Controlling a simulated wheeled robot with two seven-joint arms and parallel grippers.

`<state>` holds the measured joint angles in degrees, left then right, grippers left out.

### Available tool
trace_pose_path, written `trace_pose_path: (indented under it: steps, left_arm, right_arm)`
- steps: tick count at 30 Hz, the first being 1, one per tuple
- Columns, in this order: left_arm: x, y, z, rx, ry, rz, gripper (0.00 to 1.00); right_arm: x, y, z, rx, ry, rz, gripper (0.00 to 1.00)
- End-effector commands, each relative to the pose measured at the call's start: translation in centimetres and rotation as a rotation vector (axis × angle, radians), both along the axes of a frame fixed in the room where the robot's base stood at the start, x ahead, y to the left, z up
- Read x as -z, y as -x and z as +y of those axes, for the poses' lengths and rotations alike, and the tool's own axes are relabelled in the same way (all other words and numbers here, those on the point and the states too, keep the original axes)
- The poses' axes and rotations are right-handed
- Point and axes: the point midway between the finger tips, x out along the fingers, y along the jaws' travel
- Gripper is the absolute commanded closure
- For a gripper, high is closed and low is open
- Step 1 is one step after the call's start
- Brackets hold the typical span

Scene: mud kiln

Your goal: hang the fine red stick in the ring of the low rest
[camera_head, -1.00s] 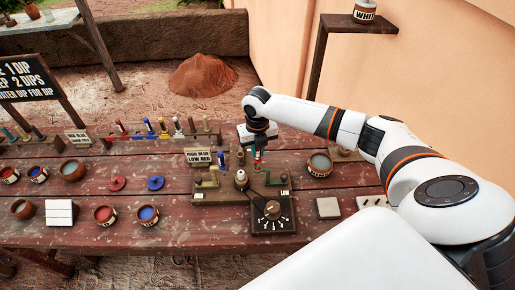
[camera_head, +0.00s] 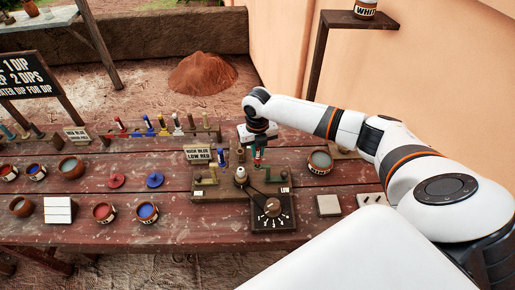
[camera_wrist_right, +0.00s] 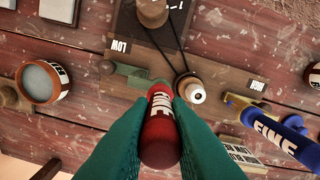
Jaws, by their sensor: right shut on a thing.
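My right gripper (camera_head: 259,159) is shut on the fine red stick (camera_wrist_right: 160,135), lettered FINE, and holds it over the right half of the wooden stand. The low rest (camera_wrist_right: 130,76) is a greenish fitting beside the LOW label. In the right wrist view the stick's far end appears close to it; I cannot tell whether it is in the ring. The low rest also shows in the head view (camera_head: 285,179), right of the gripper. The fine blue stick (camera_wrist_right: 278,137) is at the high rest's side, left in the head view (camera_head: 221,158). My left gripper is not in view.
The stand's dial (camera_head: 271,208) and pale-topped knob (camera_head: 240,175) lie in front of the gripper. A sign (camera_head: 198,154) reads HIGH BLUE, LOW RED. A pot (camera_head: 319,162) stands to the right. Paint pots and lids lie left; a rack of sticks stands behind.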

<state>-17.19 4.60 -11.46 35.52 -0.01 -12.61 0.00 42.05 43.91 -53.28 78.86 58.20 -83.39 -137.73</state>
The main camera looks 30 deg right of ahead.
Motion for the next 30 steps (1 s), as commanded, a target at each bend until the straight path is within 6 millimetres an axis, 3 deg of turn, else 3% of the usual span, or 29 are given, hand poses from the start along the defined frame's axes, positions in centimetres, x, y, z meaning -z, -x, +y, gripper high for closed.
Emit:
trace_pose_path:
  steps: [30]
  left_arm:
    - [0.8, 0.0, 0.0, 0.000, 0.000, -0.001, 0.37]
  right_arm:
    - [1.6, 0.0, 0.0, 0.000, 0.000, 0.000, 1.00]
